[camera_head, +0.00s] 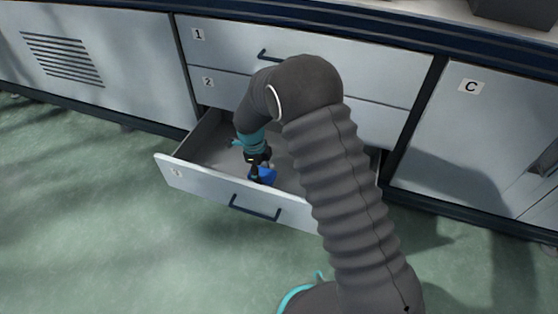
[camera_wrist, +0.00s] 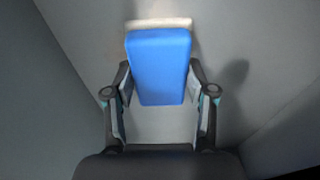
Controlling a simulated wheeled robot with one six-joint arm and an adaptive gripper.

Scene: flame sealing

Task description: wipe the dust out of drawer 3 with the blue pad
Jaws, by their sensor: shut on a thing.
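Drawer 3 (camera_head: 180,177) is pulled out below drawers 1 and 2, and its grey floor (camera_head: 207,147) shows left of my arm. My gripper (camera_head: 257,172) reaches down inside it. The blue pad (camera_head: 265,176) is low in the drawer, close behind the front panel. In the wrist view my gripper (camera_wrist: 160,90) is shut on the blue pad (camera_wrist: 160,65), one finger at each side. A pale strip (camera_wrist: 158,22) shows along the pad's far edge. I cannot make out dust clearly on the floor (camera_wrist: 255,45). My arm hides the drawer's right part.
Drawer 1 (camera_head: 228,43) and drawer 2 (camera_head: 222,86) are closed above the open drawer. Cabinet door C (camera_head: 440,125) is at the right, and a vented panel (camera_head: 110,60) is at the left. Drawer walls stand around my gripper. The green floor (camera_head: 120,240) in front is clear.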

